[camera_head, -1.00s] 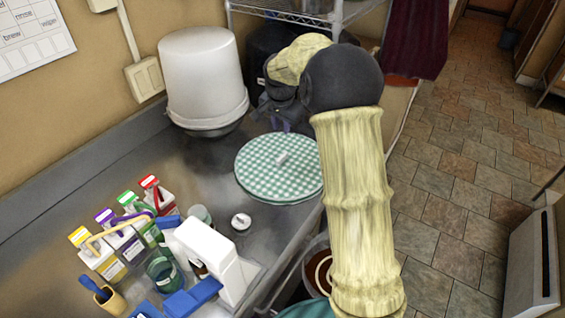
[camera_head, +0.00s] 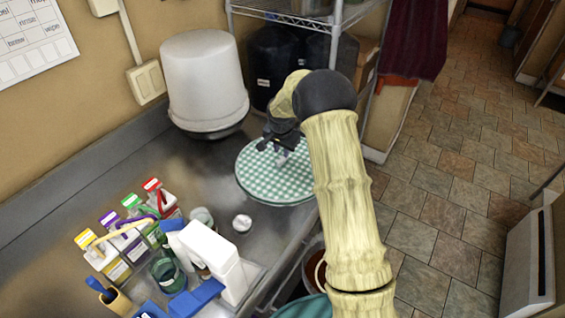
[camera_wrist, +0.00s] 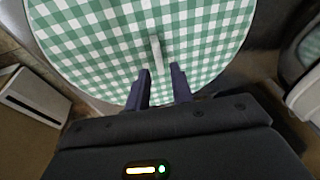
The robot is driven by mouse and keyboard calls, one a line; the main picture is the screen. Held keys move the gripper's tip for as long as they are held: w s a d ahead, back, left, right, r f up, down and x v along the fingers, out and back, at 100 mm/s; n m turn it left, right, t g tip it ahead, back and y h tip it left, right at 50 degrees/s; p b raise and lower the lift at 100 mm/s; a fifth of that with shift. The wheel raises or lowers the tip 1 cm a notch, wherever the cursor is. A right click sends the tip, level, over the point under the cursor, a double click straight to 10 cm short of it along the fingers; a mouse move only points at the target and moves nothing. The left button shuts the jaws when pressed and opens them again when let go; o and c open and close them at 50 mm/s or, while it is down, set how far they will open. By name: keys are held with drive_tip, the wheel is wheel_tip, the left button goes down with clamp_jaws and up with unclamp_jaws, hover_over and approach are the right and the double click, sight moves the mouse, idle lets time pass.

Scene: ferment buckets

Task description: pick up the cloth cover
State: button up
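The cloth cover (camera_head: 262,186) is a round green-and-white checked disc lying on the metal counter, with a small pale upright tab at its middle. In the wrist view the cover (camera_wrist: 95,40) fills the upper half, and its tab (camera_wrist: 156,55) stands just beyond my fingertips. My gripper (camera_head: 276,148) is low over the cover in the head view. In the wrist view my gripper (camera_wrist: 160,82) has its two dark fingers apart, with a gap between them in line with the tab. Nothing shows clearly held between them.
A white bucket (camera_head: 203,80) stands behind, upside down, near the wall. A small round white object (camera_head: 242,222) lies near the cover. A wire shelf (camera_head: 290,18) stands at the back.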

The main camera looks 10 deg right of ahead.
sight(283, 158)
idle(0.3)
drive_tip(key=shift+d+p+x, duration=0.2)
drive_tip(key=shift+p+x, duration=0.85)
drive_tip(key=shift+x, duration=1.55)
drive_tip(key=shift+s, duration=0.1)
clamp_jaws()
